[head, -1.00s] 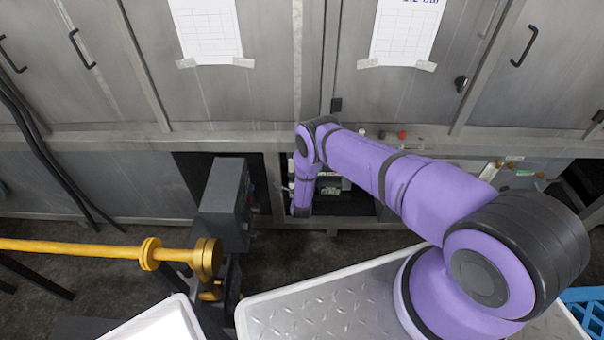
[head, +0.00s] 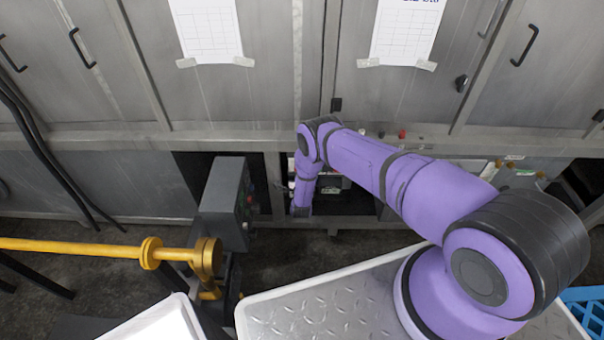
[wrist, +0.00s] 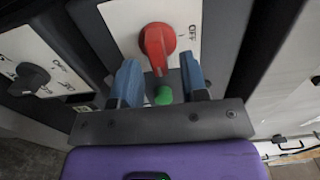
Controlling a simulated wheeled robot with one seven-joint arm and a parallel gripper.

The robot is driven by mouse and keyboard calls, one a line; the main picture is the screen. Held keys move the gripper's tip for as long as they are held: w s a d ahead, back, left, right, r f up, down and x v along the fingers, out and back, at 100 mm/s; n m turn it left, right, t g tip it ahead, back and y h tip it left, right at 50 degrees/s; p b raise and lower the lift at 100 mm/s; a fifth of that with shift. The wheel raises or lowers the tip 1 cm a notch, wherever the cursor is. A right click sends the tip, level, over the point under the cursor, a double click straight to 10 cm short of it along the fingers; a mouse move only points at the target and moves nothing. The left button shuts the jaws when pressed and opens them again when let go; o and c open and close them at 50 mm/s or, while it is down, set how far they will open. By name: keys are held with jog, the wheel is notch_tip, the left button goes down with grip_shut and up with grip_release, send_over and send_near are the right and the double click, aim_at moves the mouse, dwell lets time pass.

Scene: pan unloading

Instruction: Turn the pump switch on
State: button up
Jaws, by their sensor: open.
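A red rotary switch (wrist: 157,45) with a long handle sits on a white plate in the wrist view. The letters OFF stand on the plate to the right of it. The handle points down the picture, toward my gripper. My gripper (wrist: 160,68) is open, with one blue finger on each side of the handle's lower end. I cannot tell whether either finger touches it. A green round button or lamp (wrist: 163,95) shows between the fingers, below the handle. In the head view my gripper and the red switch are hidden.
A second plate with a black rotary knob (wrist: 30,79) is at the left in the wrist view. In the head view a grey control box (head: 223,190) stands left of my arm, near a yellow pipe (head: 75,246). Metal cabinets (head: 230,95) fill the back.

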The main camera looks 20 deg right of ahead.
jog(key=v, duration=1)
jog(key=shift+s, duration=0.35)
jog(key=shift+a, duration=0.1)
